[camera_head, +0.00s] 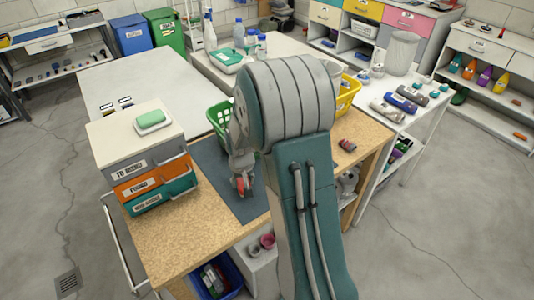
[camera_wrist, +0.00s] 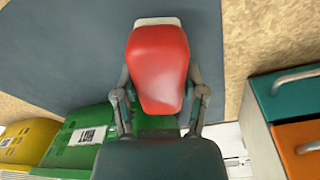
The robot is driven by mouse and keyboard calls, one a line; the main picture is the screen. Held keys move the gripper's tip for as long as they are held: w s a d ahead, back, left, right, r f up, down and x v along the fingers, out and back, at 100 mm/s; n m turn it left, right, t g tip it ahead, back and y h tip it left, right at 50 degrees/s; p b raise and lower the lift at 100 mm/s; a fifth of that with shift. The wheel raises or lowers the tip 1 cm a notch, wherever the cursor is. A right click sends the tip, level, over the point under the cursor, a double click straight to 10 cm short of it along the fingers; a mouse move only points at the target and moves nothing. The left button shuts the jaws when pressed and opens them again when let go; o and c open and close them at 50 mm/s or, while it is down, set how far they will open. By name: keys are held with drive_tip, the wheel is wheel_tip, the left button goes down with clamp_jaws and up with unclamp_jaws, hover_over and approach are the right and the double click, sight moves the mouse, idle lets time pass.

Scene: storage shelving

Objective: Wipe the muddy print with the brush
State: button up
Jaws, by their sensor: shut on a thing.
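My gripper (camera_head: 241,174) is over the dark grey mat (camera_head: 211,170) on the wooden workbench. In the wrist view my gripper (camera_wrist: 161,98) is shut on the brush (camera_wrist: 158,62), which shows a red, rounded body with a pale strip at its far end. In the head view a small red part of the brush (camera_head: 240,186) shows below the fingers. The brush is above or on the mat; I cannot tell whether it touches. I see no muddy print in either view; my arm and the brush hide part of the mat.
A drawer unit (camera_head: 145,170) with a green soap-like block (camera_head: 151,118) on top stands left of the mat. A green basket (camera_head: 216,114) and a yellow basket (camera_head: 349,92) stand behind my arm. The bench's front left (camera_head: 165,240) is bare.

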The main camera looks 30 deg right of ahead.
drive_tip(key=shift+r, duration=0.85)
drive_tip(key=shift+a+r, duration=0.3)
drive_tip(key=shift+r, duration=0.35)
drive_tip(key=shift+a+r, duration=0.3)
drive_tip(key=shift+r, duration=0.35)
drive_tip(key=shift+d, duration=0.5)
drive_tip(key=shift+a, duration=0.3)
